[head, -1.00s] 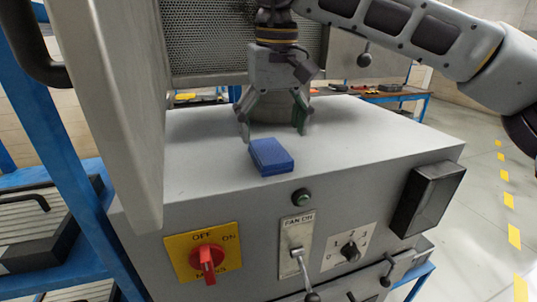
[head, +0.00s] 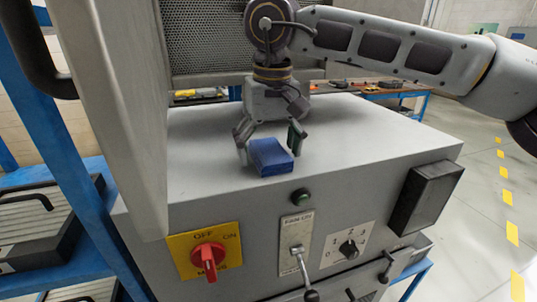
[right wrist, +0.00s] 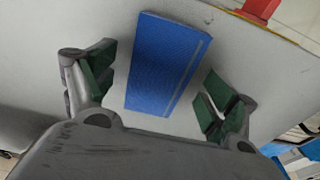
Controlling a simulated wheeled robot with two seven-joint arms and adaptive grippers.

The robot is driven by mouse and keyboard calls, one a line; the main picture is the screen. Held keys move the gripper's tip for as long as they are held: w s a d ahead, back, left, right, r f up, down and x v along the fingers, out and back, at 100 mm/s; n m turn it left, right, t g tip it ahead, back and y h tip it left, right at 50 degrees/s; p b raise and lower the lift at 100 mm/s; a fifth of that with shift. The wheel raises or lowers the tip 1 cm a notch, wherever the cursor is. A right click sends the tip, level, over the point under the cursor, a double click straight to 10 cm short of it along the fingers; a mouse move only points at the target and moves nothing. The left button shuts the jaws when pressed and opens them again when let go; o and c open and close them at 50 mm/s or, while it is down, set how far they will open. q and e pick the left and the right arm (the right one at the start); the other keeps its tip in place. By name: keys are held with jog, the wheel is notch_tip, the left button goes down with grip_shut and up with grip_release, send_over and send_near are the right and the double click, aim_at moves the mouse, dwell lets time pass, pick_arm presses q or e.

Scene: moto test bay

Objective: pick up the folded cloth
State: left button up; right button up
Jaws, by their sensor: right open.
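The folded cloth (head: 270,157) is a flat blue block-like shape lying on the grey top of the machine cabinet, near its front edge. My right gripper (head: 270,144) is open just above and behind it, with a finger towards each side of the cloth. In the right wrist view the cloth (right wrist: 163,64) lies between the spread green-padded fingers (right wrist: 152,88), with a gap on both sides. My left gripper is not in view.
The cabinet top (head: 370,135) is clear to the right. A grey panel door (head: 115,110) stands close on the left. The front has a red switch (head: 208,257), a lever (head: 299,262) and a dark box (head: 424,197). A mesh panel (head: 205,40) is behind.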

aim_at(269, 150)
jog(key=c, duration=1)
jog(key=shift+r, duration=0.15)
jog(key=shift+r+b, duration=0.4)
jog(key=shift+r, duration=4.5)
jog(key=shift+o, duration=1)
jog(key=shift+c, duration=1)
jog(key=shift+f, duration=0.1)
